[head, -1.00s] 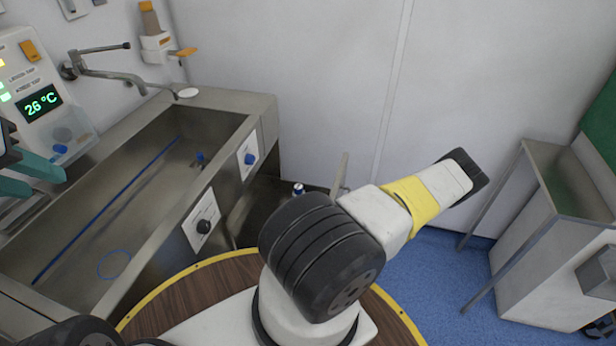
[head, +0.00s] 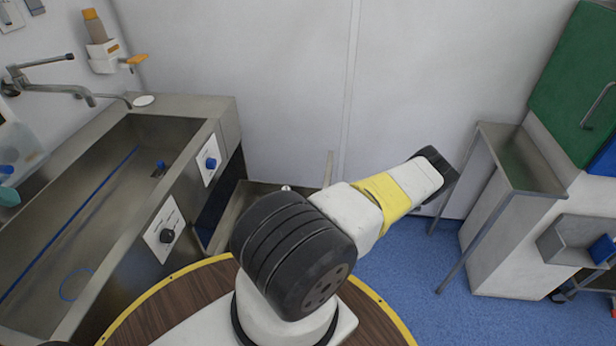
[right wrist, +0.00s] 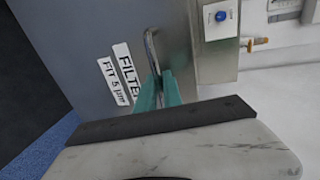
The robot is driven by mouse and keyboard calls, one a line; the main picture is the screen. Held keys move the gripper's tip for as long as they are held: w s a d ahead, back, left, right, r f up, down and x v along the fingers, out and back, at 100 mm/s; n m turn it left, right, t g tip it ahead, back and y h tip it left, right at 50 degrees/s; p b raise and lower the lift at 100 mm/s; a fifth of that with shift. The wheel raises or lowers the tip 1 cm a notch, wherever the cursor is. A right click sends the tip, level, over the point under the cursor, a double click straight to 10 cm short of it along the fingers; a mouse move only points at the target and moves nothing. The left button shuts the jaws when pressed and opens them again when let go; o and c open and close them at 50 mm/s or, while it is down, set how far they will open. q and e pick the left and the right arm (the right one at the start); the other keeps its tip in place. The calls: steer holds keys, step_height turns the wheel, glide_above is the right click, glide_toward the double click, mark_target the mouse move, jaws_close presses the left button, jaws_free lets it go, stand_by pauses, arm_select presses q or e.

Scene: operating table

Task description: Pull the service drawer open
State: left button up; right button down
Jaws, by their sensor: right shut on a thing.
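The service drawer (head: 236,214) stands pulled out from the end of the steel sink unit in the head view, with a dark gap beside it. My right arm hides much of it. In the right wrist view its grey front (right wrist: 95,25) bears filter labels and an upright metal bar handle (right wrist: 151,45). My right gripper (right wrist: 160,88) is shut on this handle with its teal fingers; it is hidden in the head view. At the head view's left edge, a teal tip (head: 8,196) may belong to my left gripper; its jaws cannot be made out.
The sink unit (head: 190,105) with blue and black knobs is at the left. A round wooden top (head: 190,300) with a yellow rim lies in front. A metal stand (head: 545,180) is at the right. Blue floor (head: 400,285) is clear between them.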

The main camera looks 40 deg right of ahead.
steer(key=shift+w+d+r, duration=0.2)
steer(key=shift+d+r, duration=0.05)
steer(key=shift+r, duration=0.1)
steer(key=c, duration=1.6)
jaws_free()
steer(key=shift+o, duration=0.5)
steer(key=shift+s+a+f, duration=0.1)
steer(key=shift+a+f, duration=0.05)
steer(key=shift+f, duration=0.05)
steer(key=v, duration=0.8)
steer(key=shift+a, duration=0.1)
